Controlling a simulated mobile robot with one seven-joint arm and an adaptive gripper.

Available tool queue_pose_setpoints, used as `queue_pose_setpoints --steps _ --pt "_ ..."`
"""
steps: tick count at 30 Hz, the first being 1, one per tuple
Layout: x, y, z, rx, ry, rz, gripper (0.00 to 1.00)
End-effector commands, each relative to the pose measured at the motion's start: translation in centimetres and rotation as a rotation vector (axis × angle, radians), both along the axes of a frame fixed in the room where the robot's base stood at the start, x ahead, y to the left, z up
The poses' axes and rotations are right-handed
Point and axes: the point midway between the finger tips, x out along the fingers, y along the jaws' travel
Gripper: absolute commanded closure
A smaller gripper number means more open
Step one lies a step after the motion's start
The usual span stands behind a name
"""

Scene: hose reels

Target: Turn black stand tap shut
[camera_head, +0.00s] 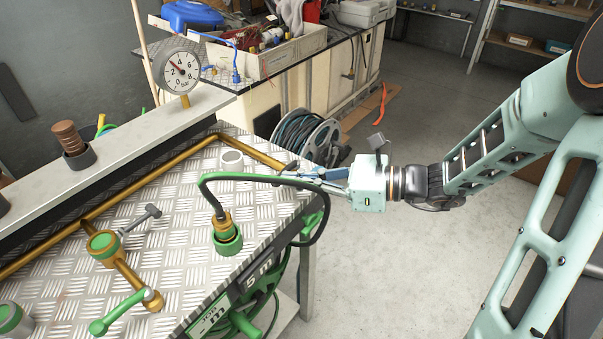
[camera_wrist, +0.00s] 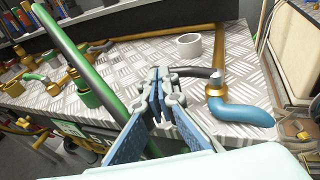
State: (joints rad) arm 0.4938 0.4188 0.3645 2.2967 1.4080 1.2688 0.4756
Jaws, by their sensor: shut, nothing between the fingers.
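My gripper (camera_head: 303,174) is at the right end of the tread-plate bench, its fingers shut and empty. It also shows in the wrist view (camera_wrist: 160,80). Just right of the fingertips in the wrist view is a brass tap (camera_wrist: 214,90) with a grey cap, a dark lever (camera_wrist: 193,72) and a thick blue curved piece (camera_wrist: 240,113). The lever points left towards the fingertips; I cannot tell whether they touch. In the head view the dark lever (camera_head: 291,166) and blue piece (camera_head: 327,173) are partly hidden by my gripper. No other black-levered tap is clear.
A green hose (camera_head: 245,177) arches from a brass coupling (camera_head: 221,222) close beside my gripper. A white ring (camera_head: 231,162) stands behind. A grey-levered tap (camera_head: 139,219) and a green curved piece (camera_head: 118,313) are farther left. A pressure gauge (camera_head: 178,72) stands behind. The floor at right is open.

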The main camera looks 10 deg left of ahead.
Motion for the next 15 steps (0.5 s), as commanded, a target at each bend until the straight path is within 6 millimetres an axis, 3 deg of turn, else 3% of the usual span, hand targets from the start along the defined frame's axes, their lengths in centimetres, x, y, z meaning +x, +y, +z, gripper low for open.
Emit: queue_pose_setpoints --steps 15 --pt "-0.02 0.49 -0.07 0.000 0.000 -0.001 1.00"
